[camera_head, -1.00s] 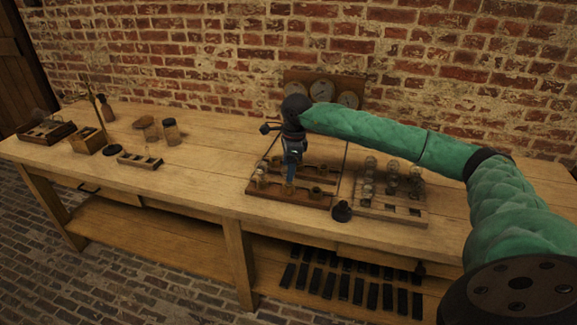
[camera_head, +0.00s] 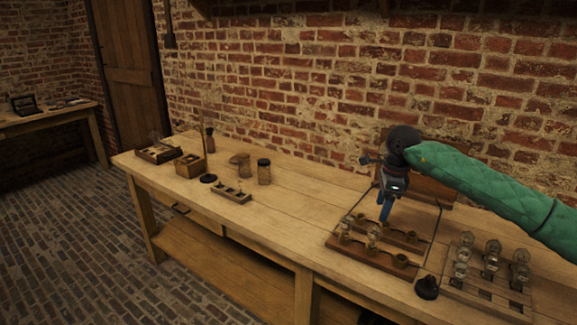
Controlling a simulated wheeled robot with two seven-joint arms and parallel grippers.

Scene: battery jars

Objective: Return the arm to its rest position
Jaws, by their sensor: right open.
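My right gripper (camera_head: 385,208) hangs at the end of my green arm, which comes in from the right. It points down above the wooden rack with a wire frame (camera_head: 345,255) on the bench. Its blue fingertips look empty, though they are small in the picture. A glass jar (camera_head: 373,232) stands in the rack close below the gripper; I cannot tell whether they touch. My left gripper is not in view.
Small boxes, a dark-lidded jar (camera_head: 264,171) and a small rack (camera_head: 231,195) stand at the bench's left. The bench's middle is clear.

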